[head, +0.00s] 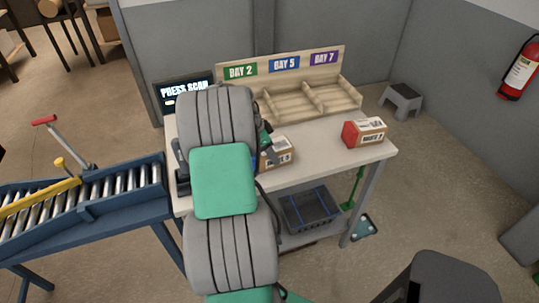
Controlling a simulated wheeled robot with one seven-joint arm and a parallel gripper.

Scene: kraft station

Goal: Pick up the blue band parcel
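A brown cardboard parcel (281,153) with a white label lies on the table (325,143), just right of my arm. A sliver of blue shows at its left end; the rest of that end is hidden behind my arm. My gripper (268,147) is partly visible at the left part of this parcel, with a dark finger over or against it. My arm hides most of the gripper, so I cannot tell whether it touches or grips the parcel.
A parcel with a red end (365,133) lies at the table's right. A wooden bin rack (305,104) marked BAY 2, BAY 5 and BAY 7 stands behind. A dark screen (184,88) stands back left. A roller conveyor (85,200) adjoins left; a dark crate (309,210) sits below.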

